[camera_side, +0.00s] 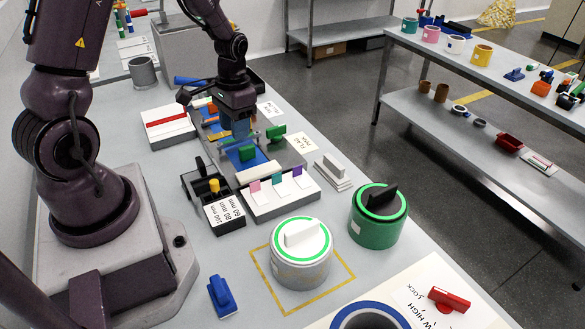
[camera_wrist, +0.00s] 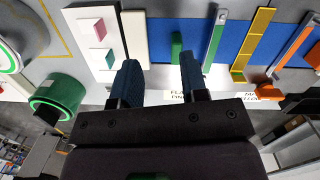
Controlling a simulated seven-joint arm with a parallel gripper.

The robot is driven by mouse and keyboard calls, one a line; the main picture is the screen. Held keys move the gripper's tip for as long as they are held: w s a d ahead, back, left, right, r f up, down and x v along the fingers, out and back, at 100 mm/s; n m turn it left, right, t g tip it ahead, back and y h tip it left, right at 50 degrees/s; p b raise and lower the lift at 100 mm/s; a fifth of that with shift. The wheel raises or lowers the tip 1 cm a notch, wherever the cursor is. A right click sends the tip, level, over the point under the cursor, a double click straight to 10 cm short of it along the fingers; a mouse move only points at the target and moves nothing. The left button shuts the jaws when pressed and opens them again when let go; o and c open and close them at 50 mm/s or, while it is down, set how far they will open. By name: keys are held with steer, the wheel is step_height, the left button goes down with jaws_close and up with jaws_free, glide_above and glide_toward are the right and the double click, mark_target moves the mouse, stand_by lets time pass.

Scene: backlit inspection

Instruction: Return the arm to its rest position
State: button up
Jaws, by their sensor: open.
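My gripper (camera_side: 237,128) is above the blue board (camera_side: 246,158) in the grey tray on the bench, pointing down. In the wrist view my gripper (camera_wrist: 159,75) has its two blue fingertips apart, with nothing held between them. A green block (camera_wrist: 176,46) on the blue board (camera_wrist: 154,38) shows in the gap. I cannot tell how high the fingertips are above it. My fingers hide part of the board in the side view.
A white rack with coloured tabs (camera_side: 262,208), a black holder with a yellow peg (camera_side: 196,184), a white-topped canister (camera_side: 299,262) and a green canister (camera_side: 378,228) stand nearby. A grey cup (camera_side: 143,73) and red-striped box (camera_side: 168,127) are behind. Shelves stand right.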

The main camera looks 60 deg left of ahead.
steer(key=s+d+r+m+t, duration=0.1)
steer(key=s+d+r+t, duration=0.2)
steer(key=d+r, duration=0.4)
steer(key=s+d+r+t, duration=0.3)
steer(key=s+d+r, duration=0.2)
steer(key=r, duration=1)
steer(key=d, duration=0.3)
steer(key=shift+s+d+r+m+t+y, duration=0.3)
steer(key=shift+m, duration=0.1)
